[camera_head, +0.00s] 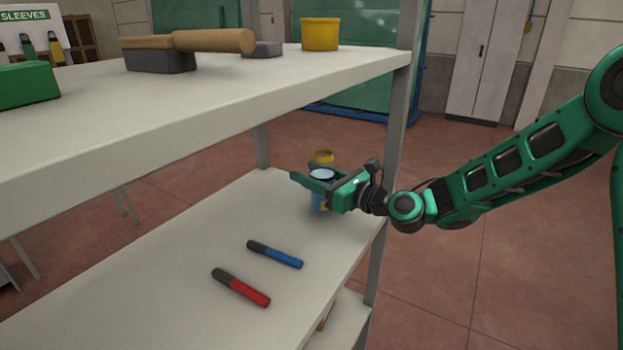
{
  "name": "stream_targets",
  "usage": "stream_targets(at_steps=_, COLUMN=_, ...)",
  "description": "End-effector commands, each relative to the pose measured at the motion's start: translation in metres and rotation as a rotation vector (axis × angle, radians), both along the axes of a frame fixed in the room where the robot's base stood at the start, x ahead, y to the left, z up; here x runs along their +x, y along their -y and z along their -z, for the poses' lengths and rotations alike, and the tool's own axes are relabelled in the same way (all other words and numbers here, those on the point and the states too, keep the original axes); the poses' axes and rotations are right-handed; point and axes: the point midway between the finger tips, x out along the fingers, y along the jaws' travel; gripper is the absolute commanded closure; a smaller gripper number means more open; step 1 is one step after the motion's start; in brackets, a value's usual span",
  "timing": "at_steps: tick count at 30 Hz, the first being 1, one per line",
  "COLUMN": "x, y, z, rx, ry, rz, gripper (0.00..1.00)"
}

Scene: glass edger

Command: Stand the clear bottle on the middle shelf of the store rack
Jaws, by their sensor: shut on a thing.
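The store rack's middle shelf (185,262) is a pale board below the upper shelf. My gripper (318,178) reaches in over its far right corner from the right, shut on a small upright vessel with a light blue top and a bluish lower body, which I take as the clear bottle (319,203). The fingers hide its middle. Its base is close to the shelf surface; I cannot tell whether it touches. A yellow-topped thing (322,156) shows just behind it, partly hidden.
A blue marker (275,255) and a red marker (241,288) lie on the middle shelf, nearer than the bottle. The upper shelf (230,103) overhangs, bearing a wooden-handled tool (188,45) and a yellow tub (320,34). A grey rack post (393,160) stands close to my gripper.

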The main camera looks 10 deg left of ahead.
Motion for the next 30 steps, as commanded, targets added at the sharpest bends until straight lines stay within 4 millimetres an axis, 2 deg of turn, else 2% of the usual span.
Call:
stream_targets(at_steps=4, x=0.000, y=0.000, z=0.010, rx=0.002, ry=0.001, rz=0.000, gripper=0.89)
stream_targets(at_steps=13, x=0.000, y=0.000, z=0.012, rx=0.001, ry=0.002, rz=0.001, gripper=0.89)
stream_targets(at_steps=14, x=0.000, y=0.000, z=0.012, rx=0.000, ry=0.001, rz=0.001, gripper=0.50)
stream_targets(at_steps=15, x=0.000, y=0.000, z=0.012, rx=0.000, ry=0.001, rz=0.001, gripper=0.41)
stream_targets(at_steps=16, x=0.000, y=0.000, z=0.012, rx=0.000, ry=0.001, rz=0.001, gripper=0.36)
stream_targets(at_steps=26, x=0.000, y=0.001, z=0.010, rx=0.000, ry=0.002, rz=0.002, gripper=0.36)
stream_targets(at_steps=30, x=-0.004, y=0.014, z=0.011, rx=-0.001, ry=0.000, rz=0.005, gripper=0.36)
